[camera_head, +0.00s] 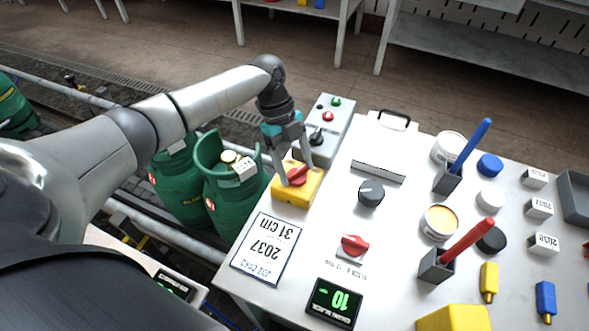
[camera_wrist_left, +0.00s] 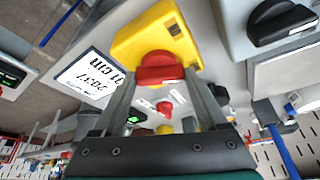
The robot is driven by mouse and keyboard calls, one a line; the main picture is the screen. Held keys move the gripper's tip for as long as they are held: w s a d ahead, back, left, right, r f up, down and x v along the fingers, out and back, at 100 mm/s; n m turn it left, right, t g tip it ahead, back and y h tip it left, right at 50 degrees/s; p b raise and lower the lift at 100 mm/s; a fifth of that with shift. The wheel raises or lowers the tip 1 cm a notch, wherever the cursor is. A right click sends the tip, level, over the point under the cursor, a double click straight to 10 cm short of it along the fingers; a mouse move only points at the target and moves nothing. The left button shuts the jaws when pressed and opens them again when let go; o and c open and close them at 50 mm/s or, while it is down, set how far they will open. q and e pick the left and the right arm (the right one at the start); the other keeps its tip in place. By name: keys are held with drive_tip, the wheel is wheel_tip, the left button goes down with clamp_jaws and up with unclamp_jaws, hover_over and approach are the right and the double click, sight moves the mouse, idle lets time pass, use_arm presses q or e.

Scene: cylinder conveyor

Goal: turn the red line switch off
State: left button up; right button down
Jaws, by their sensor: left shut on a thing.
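A red rotary switch (camera_head: 297,177) sits on a yellow box (camera_head: 283,194) at the left edge of the white bench top. My left gripper (camera_head: 293,165) reaches down over it with its fingers around the red knob and is shut on it. In the left wrist view the red knob (camera_wrist_left: 158,68) lies between the two fingertips, on the yellow box (camera_wrist_left: 150,32). The fingertips partly hide the knob in the head view. My right gripper is not in view.
Behind the yellow box stands a grey box with a black knob (camera_head: 316,138) and red and green buttons. A second red knob (camera_head: 354,244), a dark dial (camera_head: 371,193) and a job card (camera_head: 266,248) are on the bench. Green cylinders (camera_head: 232,190) stand left of it.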

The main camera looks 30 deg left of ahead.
use_arm(q)
drive_tip(key=shift+w+m+g+y+b, duration=0.1)
drive_tip(key=shift+m+g+y+b, duration=0.45)
drive_tip(key=shift+m, duration=1.15)
drive_tip(key=o, duration=1.3)
drive_tip(key=p+v, duration=0.1)
drive_tip(key=v, duration=1.4)
drive_tip(key=shift+w+a+r, duration=0.1)
